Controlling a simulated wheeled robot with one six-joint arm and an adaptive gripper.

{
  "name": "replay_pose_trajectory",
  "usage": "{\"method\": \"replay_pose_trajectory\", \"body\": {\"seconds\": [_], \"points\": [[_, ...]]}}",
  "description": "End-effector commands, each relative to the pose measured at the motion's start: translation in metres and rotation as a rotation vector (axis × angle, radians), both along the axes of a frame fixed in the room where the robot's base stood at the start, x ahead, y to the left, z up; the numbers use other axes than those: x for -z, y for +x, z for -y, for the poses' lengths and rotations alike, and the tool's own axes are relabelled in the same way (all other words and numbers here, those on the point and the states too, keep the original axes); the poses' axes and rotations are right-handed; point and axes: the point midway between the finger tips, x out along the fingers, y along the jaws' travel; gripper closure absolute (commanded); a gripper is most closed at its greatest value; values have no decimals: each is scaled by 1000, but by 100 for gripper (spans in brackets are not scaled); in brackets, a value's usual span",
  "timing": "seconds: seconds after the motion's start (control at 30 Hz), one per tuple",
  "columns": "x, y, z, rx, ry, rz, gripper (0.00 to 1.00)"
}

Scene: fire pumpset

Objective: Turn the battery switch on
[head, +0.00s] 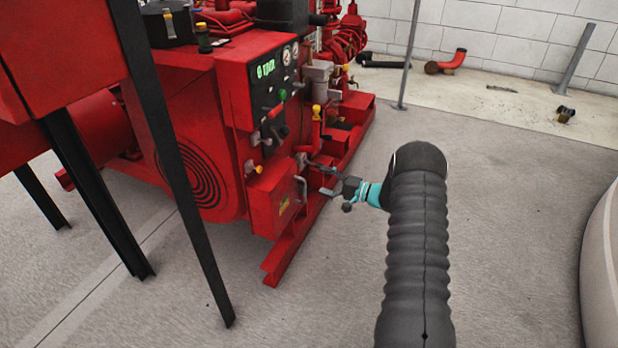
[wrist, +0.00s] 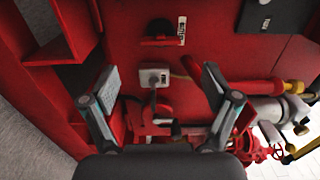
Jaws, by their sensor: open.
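In the wrist view a small grey switch box (wrist: 154,76) with a dark lever pointing down sits on a red panel, and it looks like the battery switch. Its lever position cannot be read as on or off. My gripper (wrist: 158,84) is open, with one finger on each side of the switch and visible gaps to both. Nothing is held. In the head view my gripper (head: 326,180) reaches left to the red pumpset (head: 235,90), close to its lower right side. The switch is too small there to tell apart from nearby fittings.
A control panel (head: 270,85) with a green display is above my gripper. A red box (head: 272,200) with a handle is just left of it. Black slanted posts (head: 170,160) stand at the left. In the wrist view red pipework (wrist: 255,88) is close to the right finger.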

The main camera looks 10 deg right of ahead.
Motion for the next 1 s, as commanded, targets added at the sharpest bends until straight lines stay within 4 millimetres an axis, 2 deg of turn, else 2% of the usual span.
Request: {"method": "replay_pose_trajectory", "body": {"seconds": [0.1,0.3,0.83,1.0], "points": [[0,-11,16,3,0,0,12],[0,-22,28,1,0,1,12],[0,-23,30,2,2,-3,12],[7,-23,31,5,35,-97,12]]}}
